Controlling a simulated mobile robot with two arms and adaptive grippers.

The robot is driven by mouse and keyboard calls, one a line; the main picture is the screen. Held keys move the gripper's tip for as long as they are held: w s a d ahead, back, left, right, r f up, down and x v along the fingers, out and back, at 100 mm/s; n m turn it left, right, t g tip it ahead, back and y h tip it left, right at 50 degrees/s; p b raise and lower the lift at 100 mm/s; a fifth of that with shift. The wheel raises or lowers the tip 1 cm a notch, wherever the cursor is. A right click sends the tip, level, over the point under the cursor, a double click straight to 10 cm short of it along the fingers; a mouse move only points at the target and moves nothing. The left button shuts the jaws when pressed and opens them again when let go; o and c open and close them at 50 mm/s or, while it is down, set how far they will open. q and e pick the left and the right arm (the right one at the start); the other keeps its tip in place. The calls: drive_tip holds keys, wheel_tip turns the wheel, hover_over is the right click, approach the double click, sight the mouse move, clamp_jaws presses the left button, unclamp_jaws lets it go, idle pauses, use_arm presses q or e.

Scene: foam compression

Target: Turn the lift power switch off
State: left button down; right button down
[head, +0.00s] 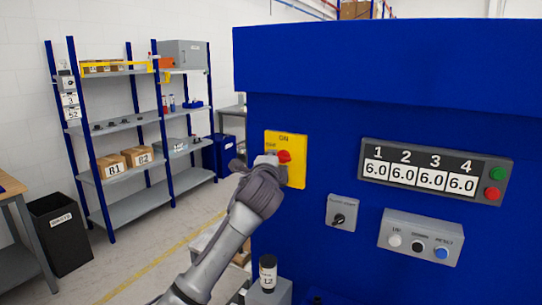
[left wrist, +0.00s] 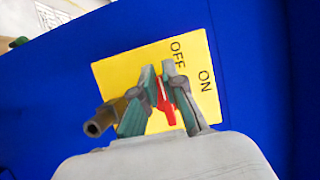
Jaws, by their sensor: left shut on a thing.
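The yellow switch plate (head: 299,178) is on the blue machine's front, with ON at its top and a smaller, partly hidden label at its left. Its red switch handle (head: 285,156) shows just right of my left gripper (head: 271,163). In the left wrist view, the plate (left wrist: 111,74) reads OFF and ON. My left gripper (left wrist: 167,82) is shut on the red handle (left wrist: 165,104), one finger on each side. The handle runs roughly up and down in that view, its upper part towards the OFF side. My right gripper is not in view.
A grey box with a black knob (head: 338,218), a button box (head: 420,237) and a numbered display panel (head: 435,172) are right of the plate. A dark labelled cylinder (head: 268,273) stands below. Shelves (head: 140,127) and a black bin (head: 60,232) stand left, beyond open floor.

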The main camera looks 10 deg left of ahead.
use_arm(q)
drive_tip(key=shift+d+f, duration=0.1)
drive_tip(key=shift+f, duration=0.2)
drive_tip(key=c, duration=1.2)
unclamp_jaws()
drive_tip(key=shift+r, duration=0.1)
drive_tip(key=shift+c, duration=0.2)
drive_tip(key=shift+r, duration=0.1)
drive_tip(key=shift+s, duration=0.1)
drive_tip(key=s+d, duration=0.1)
drive_tip(key=s, duration=1)
drive_tip(key=shift+s+d, duration=0.25)
drive_tip(key=shift+s, duration=0.1)
